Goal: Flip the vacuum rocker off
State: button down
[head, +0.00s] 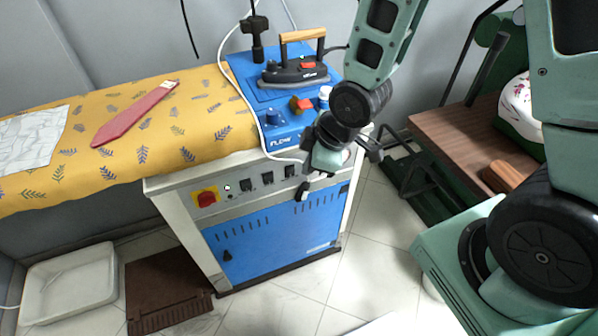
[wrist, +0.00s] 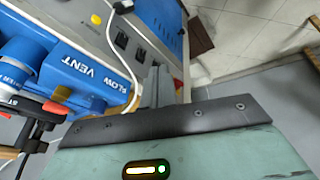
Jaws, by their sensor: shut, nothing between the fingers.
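A row of black rocker switches runs along the white front panel of the ironing station, with rockers at the left (head: 246,186), middle (head: 267,178) and right (head: 290,171). Two rockers also show in the wrist view (wrist: 121,41). I cannot read their labels, so I cannot tell which is the vacuum rocker or how each is set. My gripper (head: 303,190) is shut and empty, pointing down just in front of the panel's right end, close to the right rocker. Its closed fingers (wrist: 158,88) show in the wrist view; contact with the panel cannot be told.
A red knob on a yellow plate (head: 206,198) sits left of the rockers. A white cable (head: 250,107) hangs over the blue top (head: 240,66) near the panel. An iron (head: 296,71) stands behind. A brown table (head: 455,125) is at right.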

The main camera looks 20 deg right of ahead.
aim_at(291, 173)
jog(key=w+d+f+n+t+y+p, duration=0.1)
jog(key=w+d+f+n+t+y, duration=0.1)
jog(key=d+f, duration=0.4)
jog(key=shift+f+n, duration=0.9)
jog(key=shift+f, duration=0.05)
jog(key=shift+a+f, duration=0.1)
jog(key=shift+w+a+f+b, duration=0.65)
jog(key=shift+w+f, duration=0.55)
jog(key=shift+w, duration=0.25)
jog(key=shift+w+a+f+b, duration=0.7)
jog(key=shift+w+f, duration=0.45)
jog(key=shift+w, duration=0.35)
jog(key=shift+w+a+f+b, duration=0.65)
jog(key=shift+w+f, duration=0.55)
jog(key=shift+w, duration=0.25)
